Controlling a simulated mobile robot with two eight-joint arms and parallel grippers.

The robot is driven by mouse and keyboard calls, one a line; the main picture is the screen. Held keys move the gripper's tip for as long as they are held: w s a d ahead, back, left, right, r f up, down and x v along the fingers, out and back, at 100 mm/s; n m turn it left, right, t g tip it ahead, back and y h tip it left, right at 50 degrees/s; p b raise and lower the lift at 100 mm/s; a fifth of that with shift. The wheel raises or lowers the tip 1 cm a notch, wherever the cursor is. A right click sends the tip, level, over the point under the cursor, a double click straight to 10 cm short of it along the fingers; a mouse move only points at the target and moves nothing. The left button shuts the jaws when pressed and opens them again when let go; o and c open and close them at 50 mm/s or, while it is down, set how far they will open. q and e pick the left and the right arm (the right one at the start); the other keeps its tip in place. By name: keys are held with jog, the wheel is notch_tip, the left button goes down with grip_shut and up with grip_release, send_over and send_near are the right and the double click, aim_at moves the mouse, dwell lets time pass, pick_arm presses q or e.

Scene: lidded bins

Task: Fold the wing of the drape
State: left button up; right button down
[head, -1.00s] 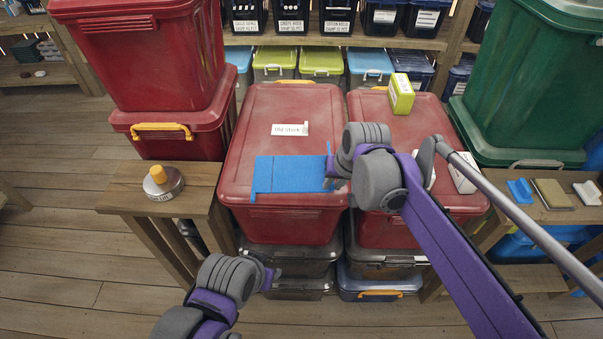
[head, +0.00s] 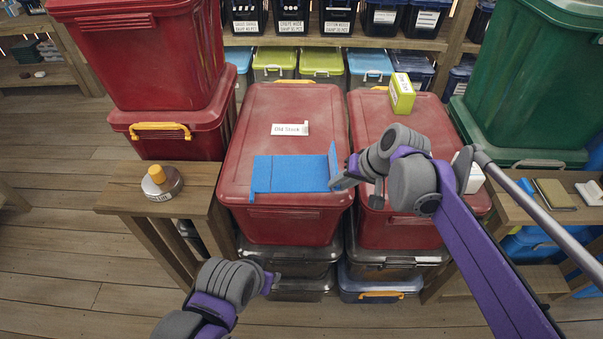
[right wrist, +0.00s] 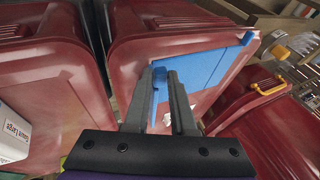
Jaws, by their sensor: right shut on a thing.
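The blue drape (head: 290,174) lies over the front part of the lid of the left red bin (head: 265,115). A narrow flap hangs at its left front edge. Its right wing (head: 333,160) stands up from the lid. My right gripper (head: 340,183) is at the lower front of that wing, shut on it. In the right wrist view the fingers (right wrist: 167,95) close around a blue strip (right wrist: 160,78), with the drape (right wrist: 205,65) behind. My left gripper (head: 270,282) hangs low in front of the bins, away from the drape; its jaw opening is unclear.
A white label (head: 290,129) lies on the left lid. The right red bin (head: 365,120) carries a yellow-green box (head: 402,95) and a white box (head: 468,172). A wooden stand (head: 120,195) at left holds a round yellow-knobbed object (head: 160,180). Green bins stand at right.

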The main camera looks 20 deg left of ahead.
jog(key=shift+d+f+y, duration=0.1)
jog(key=shift+d+y, duration=0.3)
jog(key=shift+w, duration=0.1)
jog(key=shift+w+d+f+g+y+b, duration=0.15)
jog(key=shift+d+f+g+y+b, duration=0.15)
jog(key=shift+y+b, duration=0.2)
jog(key=shift+d+r+y, duration=0.1)
jog(key=shift+r+y, duration=0.05)
jog(key=shift+y, duration=0.15)
jog(key=c, duration=0.9)
grip_release()
